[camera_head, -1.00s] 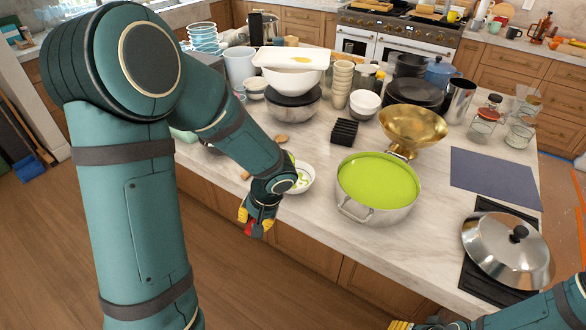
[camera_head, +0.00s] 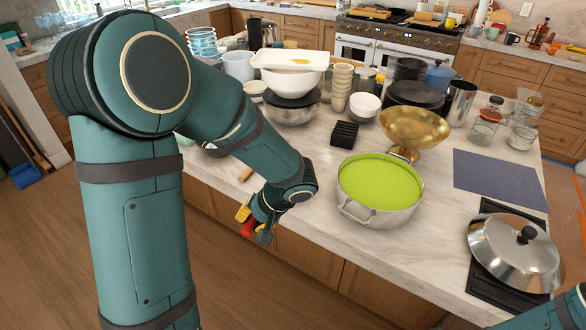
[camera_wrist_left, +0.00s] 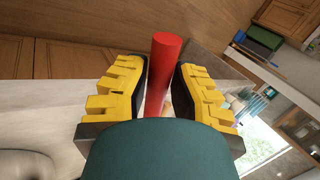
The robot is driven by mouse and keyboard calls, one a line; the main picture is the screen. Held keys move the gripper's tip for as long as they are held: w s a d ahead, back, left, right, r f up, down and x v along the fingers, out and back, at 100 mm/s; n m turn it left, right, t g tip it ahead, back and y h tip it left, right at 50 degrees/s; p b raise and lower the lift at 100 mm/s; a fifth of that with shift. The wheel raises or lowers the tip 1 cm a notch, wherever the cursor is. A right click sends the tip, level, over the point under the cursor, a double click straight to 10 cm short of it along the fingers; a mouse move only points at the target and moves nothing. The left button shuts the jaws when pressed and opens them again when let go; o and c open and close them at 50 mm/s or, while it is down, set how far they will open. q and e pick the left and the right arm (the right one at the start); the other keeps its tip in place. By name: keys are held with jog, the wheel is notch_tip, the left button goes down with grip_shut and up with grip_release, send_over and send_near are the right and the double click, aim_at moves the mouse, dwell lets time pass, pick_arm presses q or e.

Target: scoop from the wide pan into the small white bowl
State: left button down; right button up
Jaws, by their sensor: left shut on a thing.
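The wide steel pan (camera_head: 392,218) stands near the front edge of the island, filled with bright green contents (camera_head: 380,182). My left gripper (camera_head: 257,220) is at the island's front edge, left of the pan, shut on a red handle (camera_head: 249,228). In the left wrist view the red handle (camera_wrist_left: 165,65) stands between the yellow fingers of the left gripper (camera_wrist_left: 162,85). The far end of the tool is hidden.
A gold footed bowl (camera_head: 414,128) stands close behind the pan. A domed steel lid (camera_head: 513,252) lies at right, near a dark blue mat (camera_head: 498,180). Bare marble lies right of the pan.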

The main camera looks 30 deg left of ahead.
pick_arm(q)
jog(key=shift+y+b, duration=0.3)
jog(key=shift+b, duration=0.1)
dwell(0.4)
jog(key=shift+d+y+b, duration=0.1)
jog(key=shift+y+b, duration=0.2)
jog(key=shift+b, duration=0.15)
